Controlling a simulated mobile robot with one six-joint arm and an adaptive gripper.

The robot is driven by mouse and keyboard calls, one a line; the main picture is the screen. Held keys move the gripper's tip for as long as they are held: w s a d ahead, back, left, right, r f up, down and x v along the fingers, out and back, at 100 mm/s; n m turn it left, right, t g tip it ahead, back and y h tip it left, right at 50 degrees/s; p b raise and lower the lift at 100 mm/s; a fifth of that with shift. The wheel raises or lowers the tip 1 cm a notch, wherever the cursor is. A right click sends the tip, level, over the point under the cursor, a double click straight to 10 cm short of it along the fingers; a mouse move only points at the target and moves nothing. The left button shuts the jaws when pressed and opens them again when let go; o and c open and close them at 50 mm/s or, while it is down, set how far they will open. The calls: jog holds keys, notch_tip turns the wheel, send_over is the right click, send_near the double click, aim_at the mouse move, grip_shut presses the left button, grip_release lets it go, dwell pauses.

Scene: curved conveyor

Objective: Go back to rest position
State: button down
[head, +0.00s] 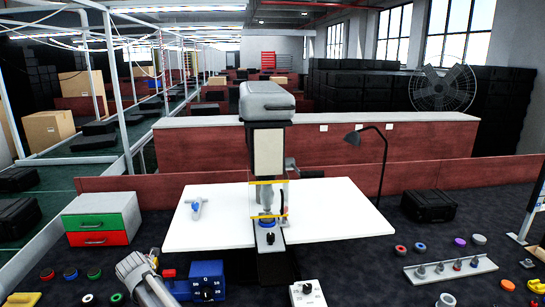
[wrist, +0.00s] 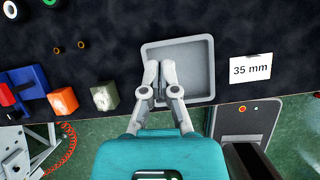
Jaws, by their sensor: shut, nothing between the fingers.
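My gripper (wrist: 160,70) shows in the wrist view with its two grey fingers together and nothing between them. The fingers point over a square grey tray (wrist: 202,52), which looks empty where it shows. The fingers hide the tray's lower left part. I cannot tell how high they are above it. I do not make out the gripper in the head view.
In the wrist view, a "35 mm" card (wrist: 250,69) lies right of the tray. An orange block (wrist: 63,101), a grey-green block (wrist: 105,96) and a blue device (wrist: 28,85) are left. The head view shows a white table (head: 335,205) and a drawer box (head: 100,218).

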jog(key=d+f+m+g+h, duration=0.1)
jog(key=d+m+g, duration=0.2)
jog(key=d+m, duration=2.1)
jog(key=s+d+m, duration=0.4)
jog(key=d, duration=0.6)
jog(key=s+d+m+g, duration=0.1)
jog(key=s+d+m, duration=0.3)
jog(key=d, duration=0.6)
jog(key=s+d+m+g, duration=0.1)
jog(key=s+d+m, duration=0.3)
jog(key=d, duration=0.7)
jog(key=shift+s+f+y, duration=0.2)
jog(key=shift+f+y, duration=0.1)
jog(key=shift+f, duration=0.05)
